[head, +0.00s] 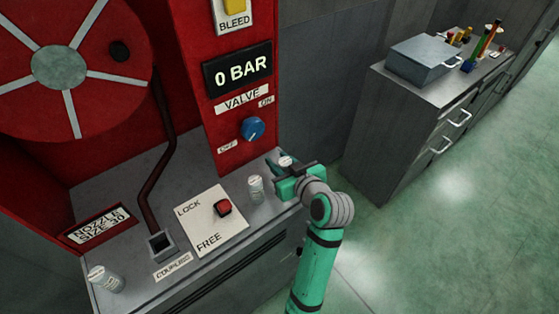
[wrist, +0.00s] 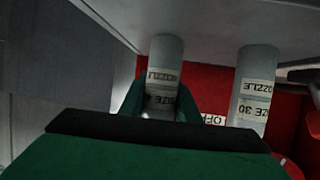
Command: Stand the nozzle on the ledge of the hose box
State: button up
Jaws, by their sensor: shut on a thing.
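My gripper (head: 288,172) is shut on a pale grey nozzle at the right end of the hose box's grey ledge (head: 150,215). In the head view only this nozzle's top (head: 285,161) shows. In the wrist view the held nozzle (wrist: 166,55) is between the fingers, its size number hidden. Whether it touches the ledge I cannot tell. A second nozzle (head: 255,188) stands left of my gripper; in the wrist view (wrist: 253,90) its label reads size 30. A third nozzle (head: 105,278) stands at the ledge's front left.
A sign (head: 99,226) reads "NOZZLE SIZE 30". The ledge holds a coupling socket (head: 161,245) and a red lock/free knob (head: 223,208). A blue valve knob (head: 252,129) is on the red panel behind my gripper. A grey cabinet (head: 430,120) with a toolbox stands right.

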jog(key=shift+d, duration=0.1)
jog(key=o, duration=1.2)
jog(key=shift+f, duration=0.1)
jog(key=shift+d+r, duration=0.1)
jog(key=shift+r, duration=0.1)
jog(key=v, duration=1.2)
jog(key=shift+f, duration=0.15)
